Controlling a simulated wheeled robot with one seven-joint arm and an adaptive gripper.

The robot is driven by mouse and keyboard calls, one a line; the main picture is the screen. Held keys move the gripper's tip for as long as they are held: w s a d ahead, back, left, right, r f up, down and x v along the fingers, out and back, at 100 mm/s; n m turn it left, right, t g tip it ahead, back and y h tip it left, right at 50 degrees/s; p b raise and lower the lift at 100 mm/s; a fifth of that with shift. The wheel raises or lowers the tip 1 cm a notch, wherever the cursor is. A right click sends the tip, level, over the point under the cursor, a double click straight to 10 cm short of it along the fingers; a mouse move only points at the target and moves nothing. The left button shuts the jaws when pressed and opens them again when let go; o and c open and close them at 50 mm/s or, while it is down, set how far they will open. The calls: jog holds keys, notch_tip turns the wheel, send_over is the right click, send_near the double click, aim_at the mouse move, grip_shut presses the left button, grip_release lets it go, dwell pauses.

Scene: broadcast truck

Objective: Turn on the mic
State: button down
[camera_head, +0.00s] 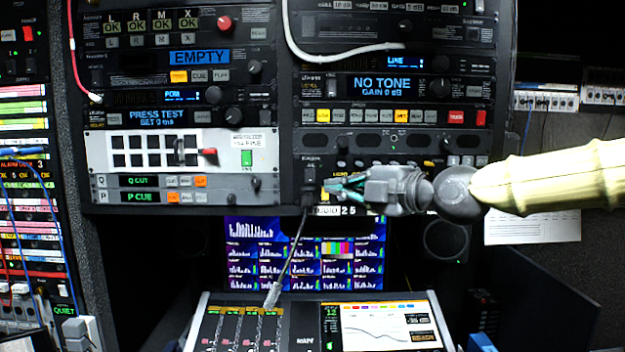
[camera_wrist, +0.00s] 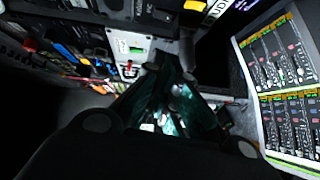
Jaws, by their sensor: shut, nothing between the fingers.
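A thin gooseneck microphone (camera_head: 290,256) hangs from a small black panel unit (camera_head: 310,178) at the lower left of the right rack. Its grey head (camera_head: 270,294) reaches down over the mixing console. My gripper (camera_head: 328,186) comes in from the right, its fingertips just right of the black unit; I cannot tell if they touch it. In the wrist view my gripper (camera_wrist: 165,75) points at the rack's underside and front, its teal fingers together and empty. The fingers and wrist hide part of the panel's lower row, and no mic switch is clearly readable.
A mixing console (camera_head: 300,335) with a lit screen stands below. Monitors (camera_head: 260,250) show behind it. The left rack unit has a black button grid (camera_head: 150,150) and a red lever. A white cable (camera_head: 335,55) crosses the upper right rack.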

aim_at(312, 196)
jog(key=p+x, duration=0.4)
jog(key=x, duration=0.3)
jog(key=shift+w+a+r, duration=0.1)
jog(key=shift+w+a, duration=0.1)
jog(key=shift+a, duration=0.1)
jog(key=shift+w+a, duration=0.15)
jog(key=shift+w, duration=0.25)
jog(key=shift+w+f+p, duration=0.15)
jog(key=shift+w+p, duration=0.55)
jog(key=shift+w, duration=0.15)
jog(key=shift+w+f+p, duration=0.2)
jog(key=shift+w+p, duration=0.45)
jog(key=shift+w, duration=0.2)
jog(key=shift+f, duration=0.1)
